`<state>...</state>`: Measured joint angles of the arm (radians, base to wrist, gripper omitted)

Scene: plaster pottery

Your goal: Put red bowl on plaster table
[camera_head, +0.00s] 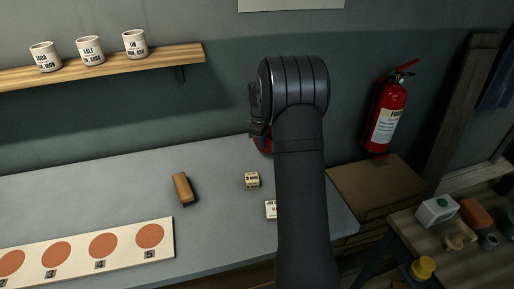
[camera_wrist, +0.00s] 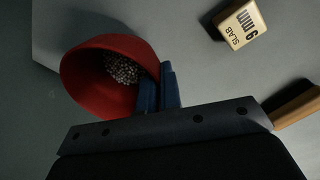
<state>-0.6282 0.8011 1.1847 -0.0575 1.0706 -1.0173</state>
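The red bowl (camera_wrist: 86,84) is at the left of the wrist view, its inside facing the camera and speckled grains or beads in it. My gripper (camera_wrist: 158,88) has its two blue fingers close together at the bowl's right rim, seemingly with the wall pinched between them. In the head view only a bit of red, likely the bowl (camera_head: 260,144), shows beside my arm, near the table's back edge; my arm hides the rest and the fingers. The grey table (camera_head: 100,190) lies below. I cannot tell whether the bowl touches a surface.
A small cream block (camera_head: 252,180) and a brown block (camera_head: 182,189) lie on the table. A board with orange discs (camera_head: 75,262) lies at the front left. A cluttered wooden side table (camera_head: 450,264) and a fire extinguisher (camera_head: 387,112) are at the right. A shelf (camera_head: 110,64) holds cups.

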